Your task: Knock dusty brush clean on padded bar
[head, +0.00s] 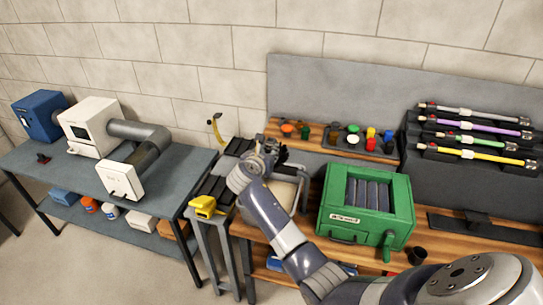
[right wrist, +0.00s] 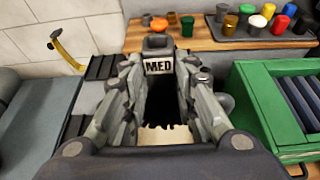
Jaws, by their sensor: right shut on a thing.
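My right gripper (head: 262,150) is over the left end of the wooden bench. In the right wrist view its fingers (right wrist: 160,85) are closed around a dark grey piece with a white MED label (right wrist: 158,66). Dark, jagged-edged material shows between the fingers; I cannot tell whether it is brush bristles. Several long brushes with coloured rods, among them a purple one (head: 482,127) and a yellow one (head: 474,153), lie in a rack at the right. Black ribbed pads (head: 213,186) sit on a narrow stand left of the gripper; I cannot tell whether this is the padded bar. My left gripper is not in view.
A green box with grey bars (head: 402,215) stands right of the gripper. A wooden board (head: 318,133) with small coloured cups is behind. A pale bin (head: 290,190) is under the gripper. A yellow device (head: 204,207) is on the stand. A white duct unit (head: 92,126) is on the left table.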

